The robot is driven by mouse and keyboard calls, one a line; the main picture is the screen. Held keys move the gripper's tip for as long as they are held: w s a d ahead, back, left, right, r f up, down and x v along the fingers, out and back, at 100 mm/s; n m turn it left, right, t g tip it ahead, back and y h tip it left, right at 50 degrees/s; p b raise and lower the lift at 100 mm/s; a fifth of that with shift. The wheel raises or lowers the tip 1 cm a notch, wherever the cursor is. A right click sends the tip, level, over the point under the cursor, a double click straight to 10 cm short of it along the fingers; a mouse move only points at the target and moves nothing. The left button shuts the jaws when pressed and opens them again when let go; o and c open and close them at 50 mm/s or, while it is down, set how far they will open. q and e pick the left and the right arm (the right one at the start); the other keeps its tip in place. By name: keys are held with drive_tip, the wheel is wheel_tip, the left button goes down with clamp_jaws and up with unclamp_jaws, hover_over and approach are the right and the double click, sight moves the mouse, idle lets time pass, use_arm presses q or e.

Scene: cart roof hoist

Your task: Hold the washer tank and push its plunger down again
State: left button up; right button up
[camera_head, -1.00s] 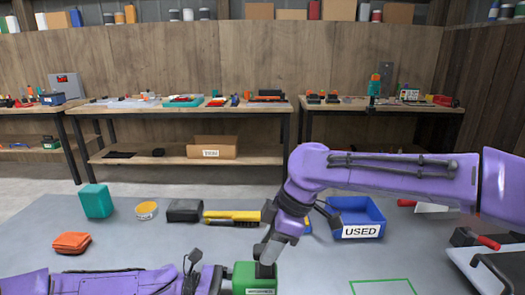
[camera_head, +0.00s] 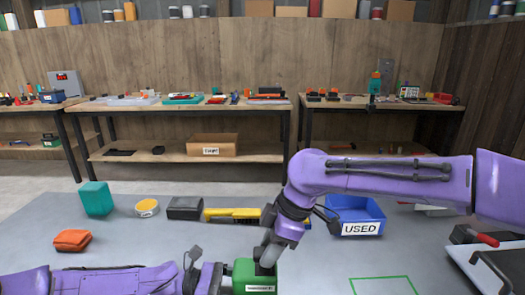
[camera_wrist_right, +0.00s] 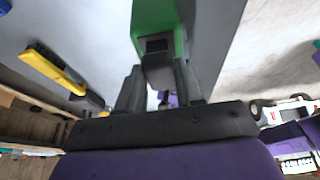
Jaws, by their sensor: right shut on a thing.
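The green washer tank (camera_head: 241,272) stands at the bottom middle of the head view, its lower part cut off by the frame. My right gripper (camera_head: 266,262) points down at its top. In the right wrist view the green tank (camera_wrist_right: 156,14) lies beyond the fingers. My right gripper (camera_wrist_right: 158,88) is shut on a dark grey block at the tank's top, likely the plunger (camera_wrist_right: 158,68). My left gripper (camera_head: 213,279) comes in from the left, close against the tank's left side; its fingers are too hidden to tell whether they are shut.
On the grey table a blue bin labelled USED (camera_head: 357,208) stands behind my right arm. A green outline (camera_head: 384,280) is bare.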

drive_tip(key=shift+f, duration=0.5)
idle(0.3)
drive_tip(key=o, duration=1.1)
drive_tip(key=v, duration=0.6)
